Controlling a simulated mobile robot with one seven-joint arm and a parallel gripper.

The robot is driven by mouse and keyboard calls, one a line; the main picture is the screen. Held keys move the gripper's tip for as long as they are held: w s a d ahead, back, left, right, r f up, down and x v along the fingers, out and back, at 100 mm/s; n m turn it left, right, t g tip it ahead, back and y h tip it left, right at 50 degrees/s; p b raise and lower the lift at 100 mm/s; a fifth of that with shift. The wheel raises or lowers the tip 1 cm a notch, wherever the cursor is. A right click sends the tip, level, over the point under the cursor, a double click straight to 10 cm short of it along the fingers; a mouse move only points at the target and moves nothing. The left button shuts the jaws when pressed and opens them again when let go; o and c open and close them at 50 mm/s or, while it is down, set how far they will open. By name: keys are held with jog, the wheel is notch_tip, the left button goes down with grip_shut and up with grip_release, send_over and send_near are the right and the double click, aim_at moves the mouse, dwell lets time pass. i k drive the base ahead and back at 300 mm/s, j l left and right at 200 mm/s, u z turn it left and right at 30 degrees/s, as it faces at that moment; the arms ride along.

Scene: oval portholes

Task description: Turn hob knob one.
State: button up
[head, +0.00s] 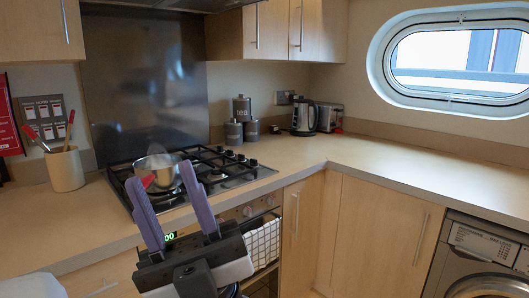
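The black gas hob (225,168) is set in the counter at the centre left. Several small dark knobs (241,157) seem to sit along its back right edge. Paler round knobs (248,211) show on the oven front below it. I cannot tell which is hob knob one. My gripper (162,175) is in front of the hob, its two purple fingers pointing up and away, spread apart with nothing between them. It hides part of the hob's front and the oven panel. No contact with a knob is visible.
A steel pan (158,170) with a red handle stands on the hob. A utensil pot (65,169) is on the left counter. Canisters (242,108), a kettle (304,117) and a toaster (329,116) stand at the back. A checked towel (262,244) hangs on the oven. The right counter is clear.

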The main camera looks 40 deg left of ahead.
aim_at(253, 161)
jog(key=i+l+u, duration=0.1)
jog(key=i+u, duration=0.35)
jog(key=i+l+u, duration=0.25)
jog(key=i+u, duration=0.2)
jog(key=i+l+u, duration=0.15)
jog(key=u, duration=0.2)
jog(key=i+l+u, duration=0.15)
jog(key=u, duration=0.2)
jog(key=i+l+u, duration=0.1)
jog(key=l+u, duration=0.25)
jog(key=i+l+u, duration=0.2)
jog(key=l+u, duration=0.15)
jog(key=i+l+u, duration=0.15)
jog(key=l+u, duration=0.2)
jog(key=i+l+u, duration=0.1)
jog(key=i+l, duration=0.15)
jog(key=i, duration=0.1)
